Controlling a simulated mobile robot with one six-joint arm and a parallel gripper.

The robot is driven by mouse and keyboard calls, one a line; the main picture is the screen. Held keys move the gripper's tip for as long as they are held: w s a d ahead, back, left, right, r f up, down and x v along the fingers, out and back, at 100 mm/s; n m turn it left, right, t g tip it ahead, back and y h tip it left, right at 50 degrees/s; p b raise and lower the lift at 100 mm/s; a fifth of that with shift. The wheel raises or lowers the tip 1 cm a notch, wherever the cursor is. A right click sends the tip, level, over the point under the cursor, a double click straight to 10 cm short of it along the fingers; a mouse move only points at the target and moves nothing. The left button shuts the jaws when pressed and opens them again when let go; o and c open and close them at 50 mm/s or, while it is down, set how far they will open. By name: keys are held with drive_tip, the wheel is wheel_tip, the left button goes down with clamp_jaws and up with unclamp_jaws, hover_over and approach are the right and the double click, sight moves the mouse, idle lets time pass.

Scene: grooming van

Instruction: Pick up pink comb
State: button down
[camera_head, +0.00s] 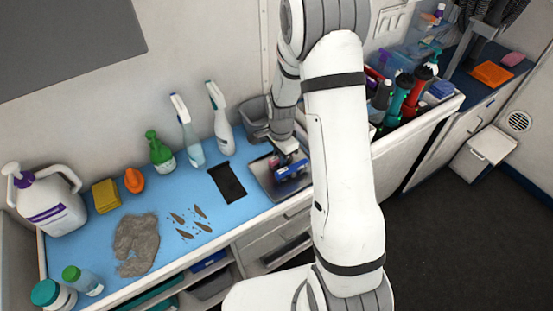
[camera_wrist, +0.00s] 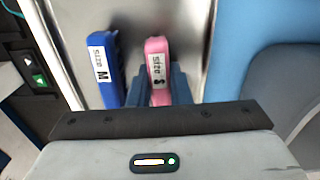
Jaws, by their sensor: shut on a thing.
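In the wrist view the pink comb (camera_wrist: 158,60) has a white label reading "size S". My gripper (camera_wrist: 160,86) is shut on it, with a blue-grey finger on each side of its lower part. The blue comb (camera_wrist: 104,55), labelled "size M", is close to the left, apart from the pink one. Both are over a shiny metal tray (camera_wrist: 192,22). In the head view my gripper (camera_head: 291,163) is low over the tray (camera_head: 262,175), and the blue comb (camera_head: 293,172) shows there.
A grey bin (camera_head: 254,120) stands behind the tray. White spray bottles (camera_head: 221,122) and a black mat (camera_head: 228,182) are to the left on the blue counter (camera_head: 205,258). A box of bottles (camera_head: 425,115) is to the right. The floor (camera_head: 450,240) at right is clear.

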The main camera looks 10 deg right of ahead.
wheel_tip(320, 180, up, 28)
drive_tip(key=b, duration=0.1)
drive_tip(key=shift+b, duration=0.3)
